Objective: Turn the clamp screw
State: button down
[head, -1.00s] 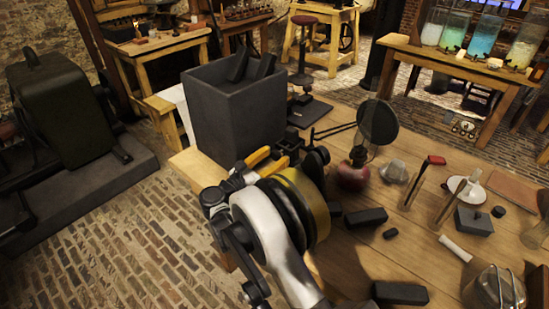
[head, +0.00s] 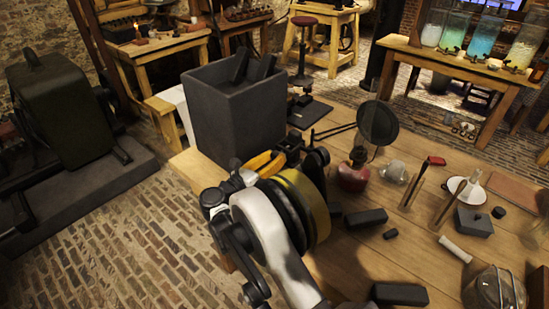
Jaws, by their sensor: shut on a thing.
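My gripper (head: 290,150) is at the near left part of the wooden bench, just right of the large grey box. My own wrist, with its silver, black and yellow rings, covers most of it. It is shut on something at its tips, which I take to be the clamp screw. The screw itself is hidden behind the gripper and wrist, so its angle cannot be seen. An orange-yellow part and black finger links show beyond the wrist.
The tall grey box (head: 235,115) with dark slabs stands close left of my gripper. A red-based burner (head: 353,175) and a dark round disc (head: 378,123) stand to the right. Dark blocks (head: 366,217), glassware and a wire-mesh jar (head: 495,290) occupy the bench (head: 420,250).

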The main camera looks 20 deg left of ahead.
jog(key=n, duration=0.7)
jog(key=shift+d, duration=0.1)
jog(key=n, duration=0.7)
jog(key=shift+r+n, duration=0.1)
jog(key=shift+n, duration=0.2)
jog(key=n, duration=0.3)
jog(key=shift+n, duration=0.3)
jog(key=n, duration=0.3)
jog(key=shift+r+n, duration=0.1)
jog(key=shift+n, duration=0.2)
jog(key=n, duration=0.6)
jog(key=shift+n, duration=0.4)
